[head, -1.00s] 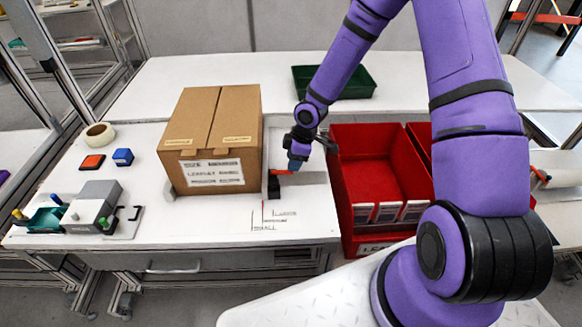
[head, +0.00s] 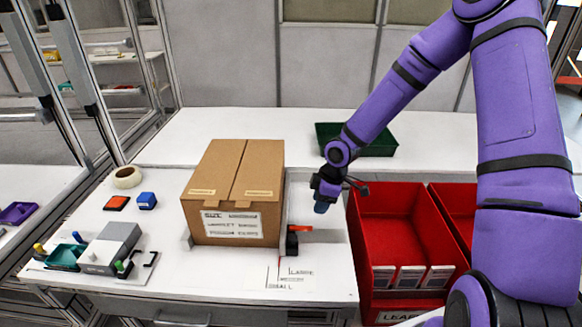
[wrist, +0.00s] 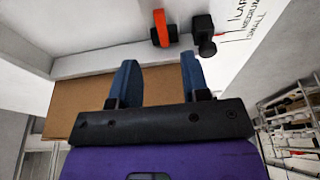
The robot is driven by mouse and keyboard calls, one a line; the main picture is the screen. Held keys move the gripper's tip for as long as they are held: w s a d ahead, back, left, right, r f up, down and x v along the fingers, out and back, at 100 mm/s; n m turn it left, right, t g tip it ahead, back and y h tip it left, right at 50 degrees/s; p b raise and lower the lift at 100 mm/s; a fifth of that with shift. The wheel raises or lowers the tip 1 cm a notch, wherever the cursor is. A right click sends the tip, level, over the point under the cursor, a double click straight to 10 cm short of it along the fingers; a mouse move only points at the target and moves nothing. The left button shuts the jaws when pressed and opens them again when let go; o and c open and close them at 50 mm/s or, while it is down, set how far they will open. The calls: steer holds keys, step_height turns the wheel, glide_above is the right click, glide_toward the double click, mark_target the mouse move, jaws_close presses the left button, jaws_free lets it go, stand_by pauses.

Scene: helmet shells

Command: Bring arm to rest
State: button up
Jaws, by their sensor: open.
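My purple arm reaches over the white table (head: 180,275) from the right. My gripper (head: 321,207) hangs above the table between the cardboard box (head: 232,190) and the red bins (head: 395,222). In the wrist view my gripper (wrist: 158,75) shows two blue fingers apart with nothing between them. A small black fixture with a red-orange lever (head: 298,230) stands on the table just below and left of the gripper. That fixture also shows beyond the fingertips in the wrist view (wrist: 161,28), apart from them.
A green tray (head: 375,150) lies behind the gripper. Size marks (head: 290,278) lie at the front. The table's back middle is clear.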

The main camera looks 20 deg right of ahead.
steer(key=shift+r, duration=0.1)
steer(key=s+d+r+m+h, duration=0.2)
steer(key=s+r, duration=0.1)
steer(key=r, duration=0.4)
steer(key=s+d+r+m+t+h, duration=0.1)
steer(key=s+r+m, duration=0.15)
steer(key=r, duration=0.55)
steer(key=s+d+r+m+h, duration=0.2)
steer(key=s+r, duration=0.1)
steer(key=r, duration=0.4)
steer(key=s+r+m+t+y, duration=0.1)
steer(key=s+r+m, duration=0.3)
steer(key=s+r, duration=0.3)
steer(key=s+r+m+t+y, duration=0.1)
steer(key=s+r+m, duration=0.3)
steer(key=s, duration=0.9)
step_height(320, 180, up, 3)
steer(key=shift+a+r+t, duration=0.2)
steer(key=shift+a+t, duration=0.25)
steer(key=shift+t, duration=0.15)
